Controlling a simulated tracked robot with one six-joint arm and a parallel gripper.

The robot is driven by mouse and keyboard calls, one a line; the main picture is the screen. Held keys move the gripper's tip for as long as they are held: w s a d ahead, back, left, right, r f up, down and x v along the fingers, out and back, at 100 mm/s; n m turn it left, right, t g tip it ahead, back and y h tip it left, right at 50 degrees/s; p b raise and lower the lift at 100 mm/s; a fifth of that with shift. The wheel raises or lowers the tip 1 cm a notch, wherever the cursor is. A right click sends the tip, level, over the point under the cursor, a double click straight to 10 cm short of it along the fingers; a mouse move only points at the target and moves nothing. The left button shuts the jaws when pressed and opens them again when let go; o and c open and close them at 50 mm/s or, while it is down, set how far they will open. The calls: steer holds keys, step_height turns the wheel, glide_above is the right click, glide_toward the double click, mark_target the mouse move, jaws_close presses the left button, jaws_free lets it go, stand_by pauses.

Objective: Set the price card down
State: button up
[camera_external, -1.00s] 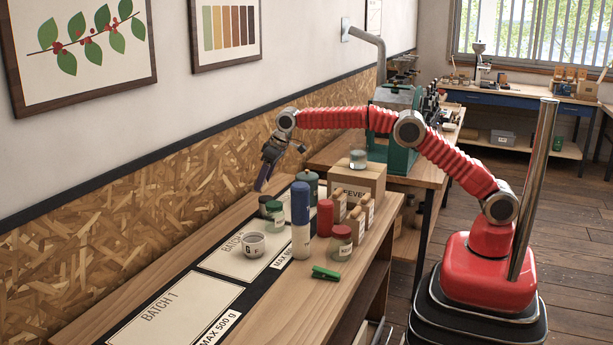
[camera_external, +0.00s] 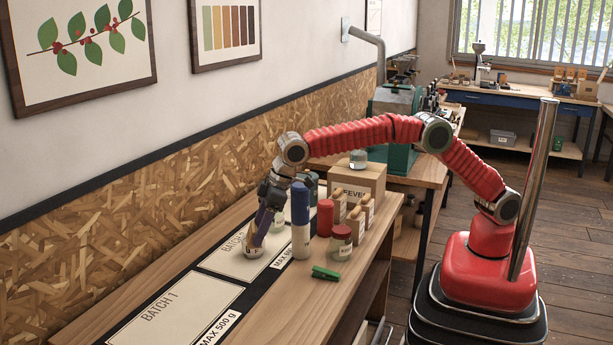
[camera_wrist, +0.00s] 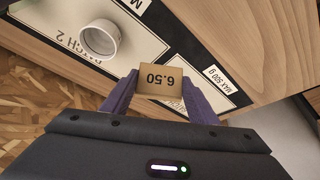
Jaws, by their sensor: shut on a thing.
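The price card (camera_wrist: 161,82) is a small brown card marked 6.50 in the wrist view. It sits between the two purple fingers of my gripper (camera_wrist: 161,84), which are shut on it. Whether the card touches anything below cannot be told. The cup also shows in the wrist view (camera_wrist: 99,38), up and left of the card, apart from it in the picture.
A blue-and-white bottle (camera_external: 300,222), a red-lidded jar (camera_external: 341,243), a red canister (camera_external: 325,217) and a green clip (camera_external: 326,273) stand or lie to the right. A cardboard box (camera_external: 357,187) is behind. The Batch 1 panel (camera_external: 175,312) is bare.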

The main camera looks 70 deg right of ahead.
steer(key=s+a+f+n, duration=0.2)
steer(key=s+a, duration=1)
steer(key=s, duration=0.4)
steer(key=shift+s+a+f+g+y, duration=0.15)
steer(key=shift+a+f+g+y, duration=0.15)
steer(key=shift+a, duration=0.05)
steer(key=shift+f, duration=2.5)
steer(key=shift+f, duration=2.5)
steer(key=shift+f, duration=0.1)
